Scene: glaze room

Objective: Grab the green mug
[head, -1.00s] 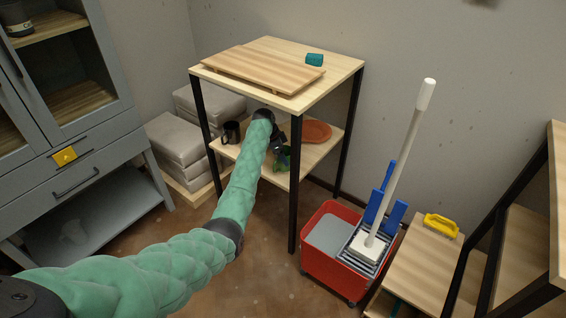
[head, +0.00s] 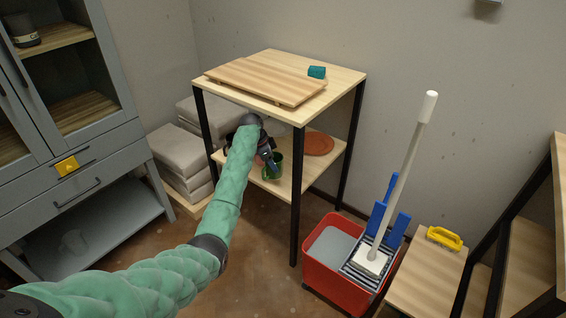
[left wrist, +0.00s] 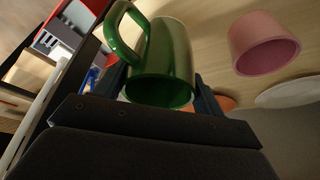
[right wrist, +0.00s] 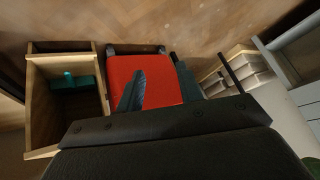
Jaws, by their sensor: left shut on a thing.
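The green mug (head: 277,170) is at the front of the rack's lower shelf in the head view, partly covered by my left gripper (head: 267,160). In the left wrist view the green mug (left wrist: 168,55) fills the space between the fingers, its handle pointing to the upper left. My left gripper (left wrist: 160,92) is shut on it. I cannot tell whether the mug touches the shelf. My right gripper (right wrist: 158,92) shows only in the right wrist view, open and empty, with the red bucket seen beyond its fingers.
A pink cup (left wrist: 262,45) and a white plate (left wrist: 290,92) are near the mug. An orange plate (head: 318,144) lies at the shelf's right. A black rack post (head: 297,195) stands close by. The red mop bucket (head: 325,275) is on the floor to the right.

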